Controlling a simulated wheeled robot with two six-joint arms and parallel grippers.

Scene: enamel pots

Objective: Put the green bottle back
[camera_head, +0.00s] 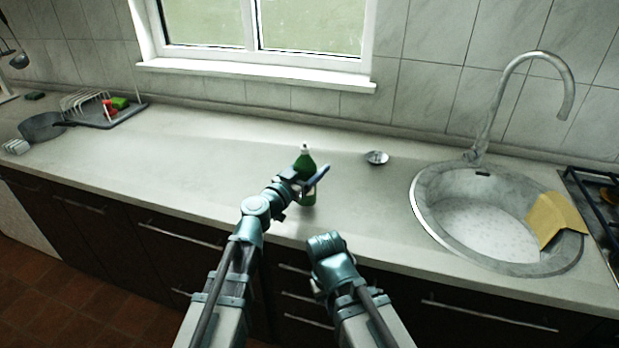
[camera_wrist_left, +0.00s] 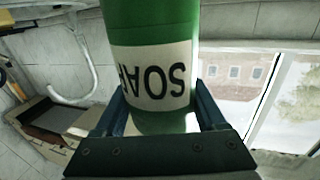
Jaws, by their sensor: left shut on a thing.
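In the left wrist view the bottle (camera_wrist_left: 150,25) shows a white label reading SOAP, upside down, between the two fingers (camera_wrist_left: 165,115). I cannot tell whether the bottle's base touches the counter. My right arm ends low in front of the counter edge, right of the left arm; its fingers are hidden.
A small metal drain stopper (camera_head: 377,157) lies right of the bottle. The round sink (camera_head: 425,205) with a tap (camera_head: 570,95) and a yellow cloth (camera_head: 553,220) is at the right. A dish rack (camera_head: 85,100) and a pan (camera_head: 42,126) stand far left. The counter between is clear.

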